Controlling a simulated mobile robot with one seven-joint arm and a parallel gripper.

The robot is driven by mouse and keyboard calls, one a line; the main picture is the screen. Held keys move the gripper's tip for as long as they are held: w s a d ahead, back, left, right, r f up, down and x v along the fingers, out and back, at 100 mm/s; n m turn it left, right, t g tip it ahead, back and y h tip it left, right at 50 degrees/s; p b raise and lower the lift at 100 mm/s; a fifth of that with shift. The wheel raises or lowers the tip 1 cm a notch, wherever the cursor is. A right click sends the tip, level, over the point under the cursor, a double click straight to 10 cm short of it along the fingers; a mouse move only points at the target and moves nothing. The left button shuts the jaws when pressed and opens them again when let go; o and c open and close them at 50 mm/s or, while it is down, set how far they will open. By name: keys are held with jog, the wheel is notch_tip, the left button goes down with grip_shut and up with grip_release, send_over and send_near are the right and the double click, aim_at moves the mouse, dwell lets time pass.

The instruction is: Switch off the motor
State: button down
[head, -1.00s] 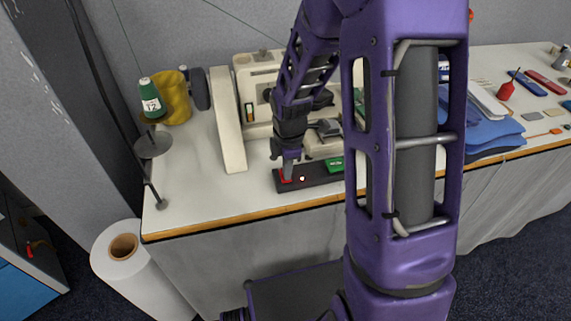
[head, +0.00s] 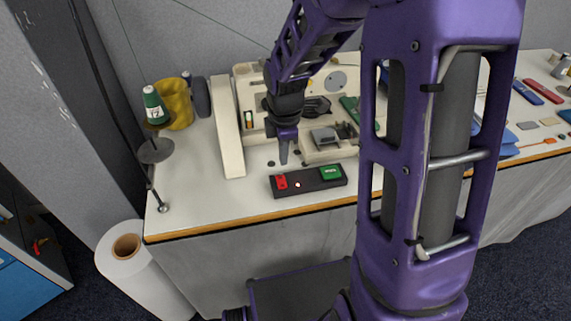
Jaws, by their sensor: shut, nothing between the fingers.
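A dark switch box (head: 310,184) lies on the table in front of a cream sewing machine (head: 229,125). It has a red button (head: 281,182) at its left end, a green button (head: 331,173) at its right end and a small lit spot between them. My gripper (head: 284,161) is shut and empty, pointing down. It is apart from the box, above and behind the red button in the picture. Both buttons are in clear view. I cannot tell whether the red button is pressed in.
A green thread cone (head: 155,105) stands on a stand at the left, with a yellow roll (head: 178,104) behind it. The table's front edge (head: 230,225) runs just before the box. Blue cloth (head: 509,144) and small tools lie at the right, partly behind my arm.

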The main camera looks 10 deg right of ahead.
aim_at(281, 178)
jog(key=shift+s+r, duration=0.15)
jog(key=shift+r, duration=0.95)
jog(key=shift+s+r, duration=0.1)
jog(key=shift+r, duration=1)
jog(key=shift+w+d, duration=0.2)
jog(key=shift+w+a+r, duration=0.15)
jog(key=shift+w+a, duration=0.05)
jog(key=shift+w, duration=0.35)
jog(key=f, duration=0.4)
jog(key=w+f, duration=0.1)
jog(key=f, duration=0.7)
jog(key=shift+w+f+b, duration=0.2)
jog(key=shift+f+b, duration=0.15)
jog(key=shift+b, duration=0.05)
jog(key=shift+w+f, duration=0.15)
jog(key=shift+f, duration=0.45)
